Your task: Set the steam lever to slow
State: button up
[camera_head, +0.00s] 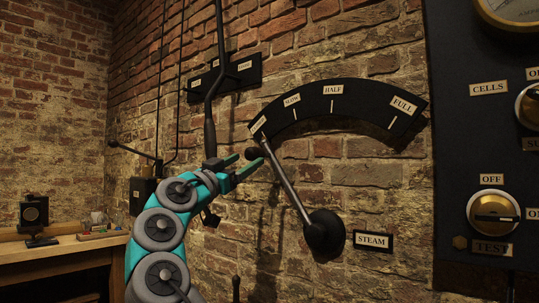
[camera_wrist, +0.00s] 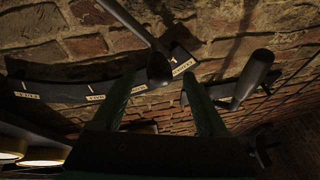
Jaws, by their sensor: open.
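The steam lever (camera_head: 290,186) is a grey rod rising up-left from a round black hub (camera_head: 324,233) beside the STEAM plate (camera_head: 373,241). It points at the leftmost label (camera_head: 258,124) of the black arc scale (camera_head: 365,97), left of the SLOW label (camera_head: 292,100). My gripper (camera_head: 246,162) is open, with its teal fingers by the lever's upper end. A dark rounded knob (camera_head: 252,153) shows between the fingertips. In the wrist view, the lever's rounded end (camera_wrist: 160,72) lies between the open fingertips (camera_wrist: 160,85); whether they touch it I cannot tell.
A long black rod with a thick grip (camera_head: 210,138) hangs just left of my gripper; its handle also shows in the wrist view (camera_wrist: 250,78). Another wall lever (camera_head: 132,149) is farther left. A dark dial panel (camera_head: 465,150) stands right, a wooden bench (camera_head: 60,247) at lower left.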

aim_at(259, 151)
jog(key=shift+w+d+r, duration=0.3)
jog(key=shift+w+r, duration=0.05)
jog(key=shift+r, duration=0.05)
jog(key=p+x, duration=0.2)
jog(key=x, duration=0.3)
jog(key=shift+w+d+r, duration=0.15)
jog(key=shift+w+d, duration=0.05)
jog(key=shift+w, duration=0.1)
jog(key=shift+w+d+p, duration=0.2)
jog(key=shift+w+p, duration=0.15)
jog(key=shift+w, duration=0.05)
grip_shut()
dwell(0.7)
